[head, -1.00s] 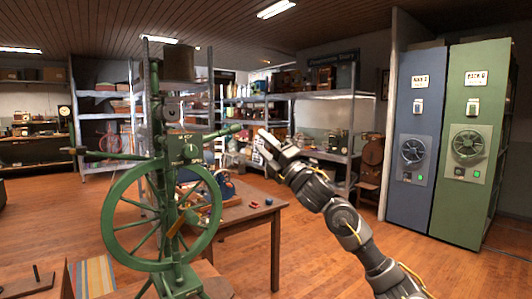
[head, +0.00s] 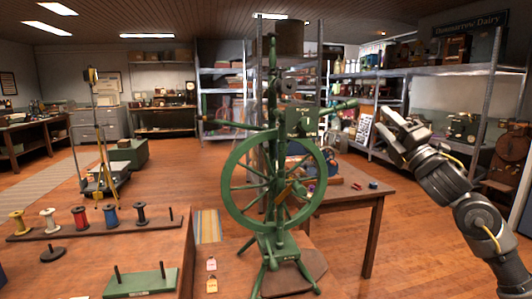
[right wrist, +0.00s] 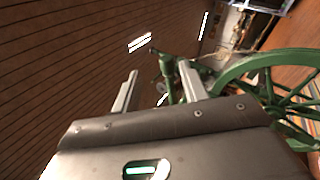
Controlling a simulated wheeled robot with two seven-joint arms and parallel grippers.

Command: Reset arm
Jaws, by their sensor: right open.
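My right gripper (head: 387,126) is raised at the right of the head view, on my right arm, which comes in from the lower right. It is open, and nothing shows between its fingers. In the right wrist view its two fingers (right wrist: 156,92) stand apart, with the ceiling and part of a green spinning wheel beyond them. The green spinning wheel (head: 276,243) stands left of the gripper in the head view, apart from it in the picture. My left gripper is not in view.
A wooden table (head: 372,203) stands behind the spinning wheel. At the left, a wooden bench (head: 60,262) holds a row of coloured spools and a green peg base (head: 140,283). Metal shelves (head: 440,75) line the back right. Open floor (head: 425,240) lies right of the table.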

